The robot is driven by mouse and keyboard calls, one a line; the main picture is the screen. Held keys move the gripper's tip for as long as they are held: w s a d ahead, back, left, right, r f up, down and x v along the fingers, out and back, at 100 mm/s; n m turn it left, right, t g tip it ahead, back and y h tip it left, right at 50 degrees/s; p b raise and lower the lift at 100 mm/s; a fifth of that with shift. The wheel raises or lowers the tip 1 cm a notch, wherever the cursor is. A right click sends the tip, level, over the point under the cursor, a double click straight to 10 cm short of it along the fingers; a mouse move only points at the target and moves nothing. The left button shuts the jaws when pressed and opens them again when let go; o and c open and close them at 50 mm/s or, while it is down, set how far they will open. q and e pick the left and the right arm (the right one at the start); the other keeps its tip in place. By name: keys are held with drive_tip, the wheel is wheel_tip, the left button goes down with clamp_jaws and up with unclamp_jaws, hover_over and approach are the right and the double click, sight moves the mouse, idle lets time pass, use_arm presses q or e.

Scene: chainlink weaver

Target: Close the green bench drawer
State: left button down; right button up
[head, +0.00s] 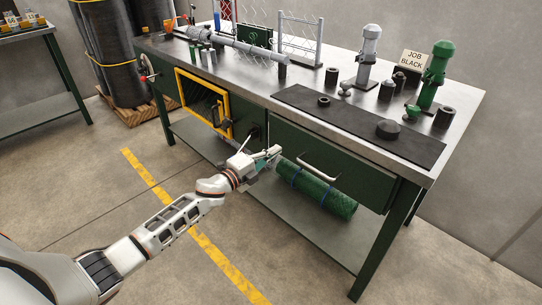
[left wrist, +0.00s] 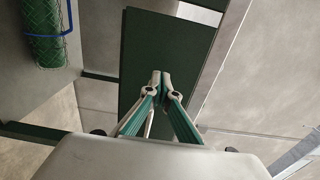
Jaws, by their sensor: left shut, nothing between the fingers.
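The green bench drawer (head: 345,172) is in the right front of the workbench, with a pale bar handle (head: 318,167) on its face. Its front seems to stand a little out from under the worktop; how far is hard to tell. My left gripper (head: 275,151) is shut and empty, in front of the left part of the drawer front, left of the handle. Whether it touches is unclear. In the left wrist view its fingertips (left wrist: 161,76) meet in front of a dark green panel (left wrist: 165,45), likely the drawer front. My right gripper is not in view.
A yellow-framed opening (head: 229,108) with a mesh guard is left of the drawer. A green mesh roll (head: 318,190) lies on the lower shelf. The worktop holds a black mat (head: 345,118), posts, and a "JOB BLACK" sign (head: 412,60). The floor in front is clear.

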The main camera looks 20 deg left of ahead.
use_arm(q)
drive_tip(key=p+v, duration=0.1)
drive_tip(key=v, duration=0.9)
drive_tip(key=s+d+f+n+g+y+p, duration=0.1)
drive_tip(key=s+n, duration=0.5)
drive_tip(key=s, duration=0.6)
drive_tip(key=s+d+f+n+g+y+p, duration=0.1)
drive_tip(key=s+d+f+n+g+p, duration=0.2)
drive_tip(key=s, duration=0.9)
drive_tip(key=s+d+f+n+g+y+p, duration=0.1)
drive_tip(key=s+d+f+n+p, duration=0.4)
drive_tip(key=s, duration=0.7)
drive_tip(key=d+f+n+g, duration=0.1)
drive_tip(key=d+f+n, duration=0.1)
drive_tip(key=d+n, duration=0.1)
drive_tip(key=shift+d+f+n+g+y+p, duration=0.3)
drive_tip(key=shift+d+n+p, duration=0.1)
drive_tip(key=shift+d, duration=0.2)
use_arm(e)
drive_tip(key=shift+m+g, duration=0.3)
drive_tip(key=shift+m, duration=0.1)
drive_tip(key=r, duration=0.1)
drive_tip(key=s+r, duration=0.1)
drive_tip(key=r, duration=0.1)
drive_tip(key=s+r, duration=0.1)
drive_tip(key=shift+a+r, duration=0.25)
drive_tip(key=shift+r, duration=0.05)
